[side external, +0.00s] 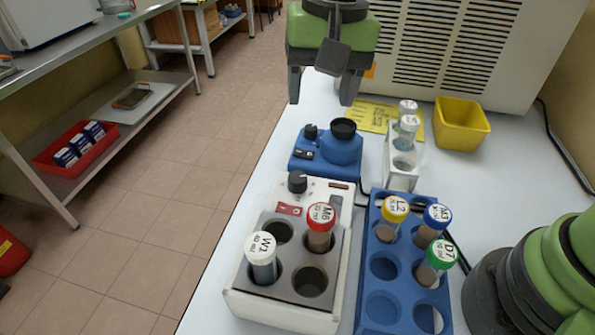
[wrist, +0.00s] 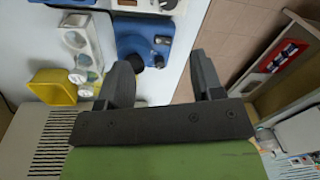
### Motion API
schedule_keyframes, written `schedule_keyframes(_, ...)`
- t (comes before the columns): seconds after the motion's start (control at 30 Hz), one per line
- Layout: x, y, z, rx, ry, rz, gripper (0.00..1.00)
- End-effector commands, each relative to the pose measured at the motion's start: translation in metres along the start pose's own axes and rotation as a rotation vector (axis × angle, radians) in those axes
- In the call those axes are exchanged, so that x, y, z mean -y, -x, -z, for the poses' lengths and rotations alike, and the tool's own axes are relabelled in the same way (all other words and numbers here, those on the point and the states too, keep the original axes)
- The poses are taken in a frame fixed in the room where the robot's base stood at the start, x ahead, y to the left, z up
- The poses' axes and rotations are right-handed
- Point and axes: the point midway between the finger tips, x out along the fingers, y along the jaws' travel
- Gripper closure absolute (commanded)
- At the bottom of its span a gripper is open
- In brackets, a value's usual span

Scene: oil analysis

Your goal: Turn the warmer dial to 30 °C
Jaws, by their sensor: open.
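The white warmer (side external: 238,297) stands at the front of the bench with a grey block holding two tubes, W2 (side external: 262,258) with a white cap and M6 (side external: 320,228) with a red cap. Its black dial (side external: 297,181) is on the rear panel beside a red switch (side external: 289,210); the dial's setting is too small to read. In the wrist view part of the warmer (wrist: 135,4) and its dial (wrist: 168,4) show at the top edge. My gripper (side external: 322,90) is open and empty, above and behind the blue mixer, away from the dial; its fingers also show in the wrist view (wrist: 162,65).
The blue mixer (side external: 311,158) stands just behind the warmer. A blue rack (side external: 376,316) with several capped tubes is to its right, with a white rack (side external: 400,180) behind. A yellow bin (side external: 461,126) and a large vented machine (side external: 500,60) are farther back.

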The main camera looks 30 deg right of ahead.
Motion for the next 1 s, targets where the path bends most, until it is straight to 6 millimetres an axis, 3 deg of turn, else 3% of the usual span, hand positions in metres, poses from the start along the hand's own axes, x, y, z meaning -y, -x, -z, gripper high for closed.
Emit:
schedule_keyframes(0.1, 0.017, -0.034, -0.002, 0.028, -0.008, -0.055, 0.39)
schedule_keyframes(0.27, 0.025, -0.055, -0.004, 0.038, -0.016, -0.088, 0.39)
schedule_keyframes(0.47, 0.023, -0.077, -0.005, 0.042, -0.019, -0.095, 0.39)
schedule_keyframes(0.8, 0.017, -0.137, -0.008, 0.041, -0.019, -0.094, 0.39)
schedule_keyframes(1.0, 0.016, -0.153, -0.008, 0.039, -0.02, -0.092, 0.39)
